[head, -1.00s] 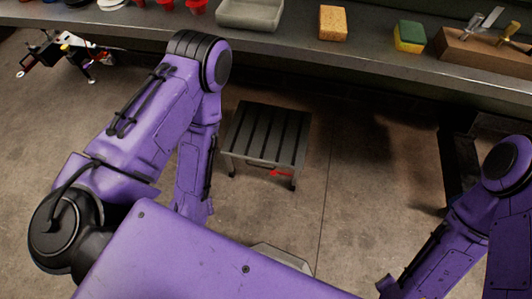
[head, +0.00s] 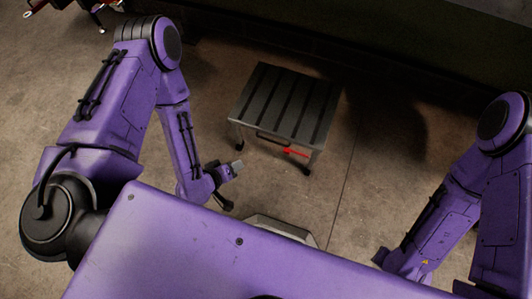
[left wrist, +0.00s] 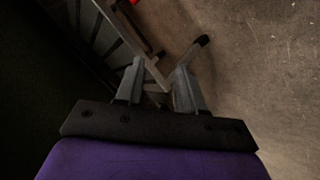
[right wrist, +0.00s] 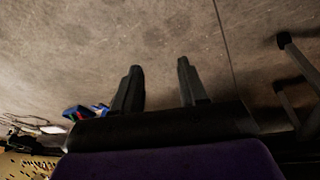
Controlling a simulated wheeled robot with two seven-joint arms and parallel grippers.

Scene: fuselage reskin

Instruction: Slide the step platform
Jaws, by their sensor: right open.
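The step platform (head: 288,105) is a low grey table-like stool with dark strips on top, standing upright on the floor. A dark handle bar (head: 273,139) and a red arrow pointing left (head: 296,153) show along its near side. My left gripper (head: 238,184) is open and empty, in front of the platform's near left leg and apart from it in the head view. In the left wrist view, the open fingers (left wrist: 159,68) have part of the platform (left wrist: 112,30) beyond them. My right gripper (right wrist: 160,66) is open and empty over bare floor.
A dark bench or wall runs across the back, behind the platform. Concrete floor (head: 365,200) is clear to the right of the platform. Blue and other small items (right wrist: 85,112) show at the left of the right wrist view, and dark legs (right wrist: 297,60) at its right.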

